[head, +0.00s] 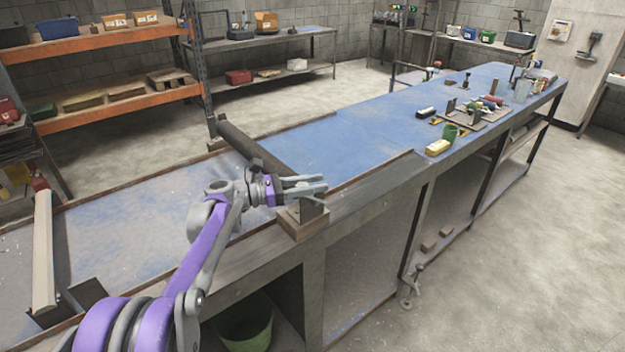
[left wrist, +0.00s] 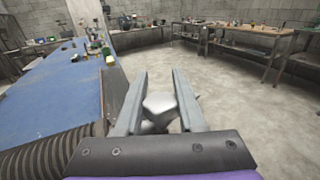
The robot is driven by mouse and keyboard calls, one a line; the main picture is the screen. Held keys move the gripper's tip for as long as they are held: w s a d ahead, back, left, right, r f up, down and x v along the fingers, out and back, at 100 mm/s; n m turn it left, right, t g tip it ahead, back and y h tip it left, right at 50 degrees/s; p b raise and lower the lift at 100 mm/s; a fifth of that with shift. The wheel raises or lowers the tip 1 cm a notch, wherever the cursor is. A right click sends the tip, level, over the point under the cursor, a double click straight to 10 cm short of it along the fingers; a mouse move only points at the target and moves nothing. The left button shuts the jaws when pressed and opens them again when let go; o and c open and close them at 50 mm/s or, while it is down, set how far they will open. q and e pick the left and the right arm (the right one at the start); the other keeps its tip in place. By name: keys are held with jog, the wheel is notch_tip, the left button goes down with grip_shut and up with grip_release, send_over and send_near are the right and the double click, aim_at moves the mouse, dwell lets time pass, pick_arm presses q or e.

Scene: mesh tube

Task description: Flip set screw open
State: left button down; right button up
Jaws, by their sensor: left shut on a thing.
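My left gripper (head: 318,185) reaches over the front edge of the blue workbench, above the bracket (head: 309,212) at the near end of the dark tube. In the left wrist view its two fingers (left wrist: 161,100) are on either side of a small light grey piece (left wrist: 160,104), which looks like the set screw. The fingers are shut on it. In the head view the fingers hide this piece. The dark mesh tube (head: 262,149) lies across the bench, and its ribbed side shows in the left wrist view (left wrist: 42,156). My right gripper is not in view.
The blue workbench (head: 350,140) is largely bare around its middle. A beige roller (head: 43,250) lies at the left. Open floor (head: 500,250) lies in front of the bench.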

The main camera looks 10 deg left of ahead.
pick_arm(q)
jog(key=shift+s+d+m+g+h+p, duration=0.15)
jog(key=shift+m+g+h+p, duration=0.2)
jog(key=shift+m+g, duration=0.6)
jog(key=shift+s+a+m+g+h+p, duration=0.1)
jog(key=shift+s+m+g+h+p, duration=0.3)
jog(key=shift+g, duration=0.85)
jog(key=shift+w+d+m+g+h+p, duration=0.1)
jog(key=shift+m+g+h, duration=0.15)
jog(key=shift+m+g, duration=0.75)
jog(key=shift+s+g, duration=0.1)
jog(key=shift+g, duration=0.2)
jog(key=c, duration=0.5)
grip_release()
jog(key=s+a, duration=0.1)
jog(key=a, duration=0.9)
jog(key=shift+a+b, duration=0.3)
jog(key=shift+a, duration=0.05)
jog(key=shift+s, duration=0.1)
